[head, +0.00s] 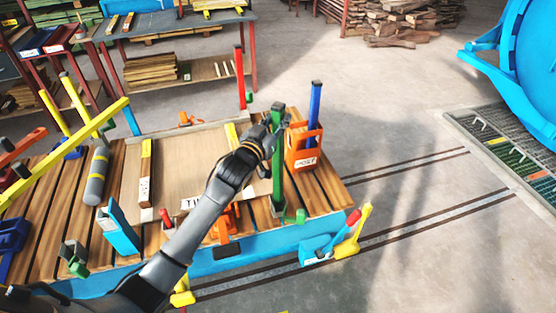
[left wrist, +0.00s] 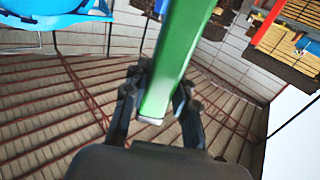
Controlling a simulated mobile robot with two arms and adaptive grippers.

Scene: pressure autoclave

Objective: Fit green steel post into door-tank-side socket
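The green steel post (head: 278,178) stands nearly upright at the right end of the slatted wooden bench. My left gripper (head: 272,142) is closed around its upper part. In the left wrist view the post (left wrist: 175,60) runs between both fingers (left wrist: 158,112), its end face showing near them. The post's lower end is close to the bench top by a small green part (head: 296,216); I cannot tell whether it touches. A large blue round tank or door part (head: 525,60) is at the upper right. I cannot make out the door-tank-side socket. My right gripper is out of view.
An orange box (head: 304,152) holding a blue post (head: 314,103) stands right beside the green post. Red and yellow handles (head: 352,228) stick out at the bench's front right corner. Open floor lies between the bench and the floor grating (head: 500,140).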

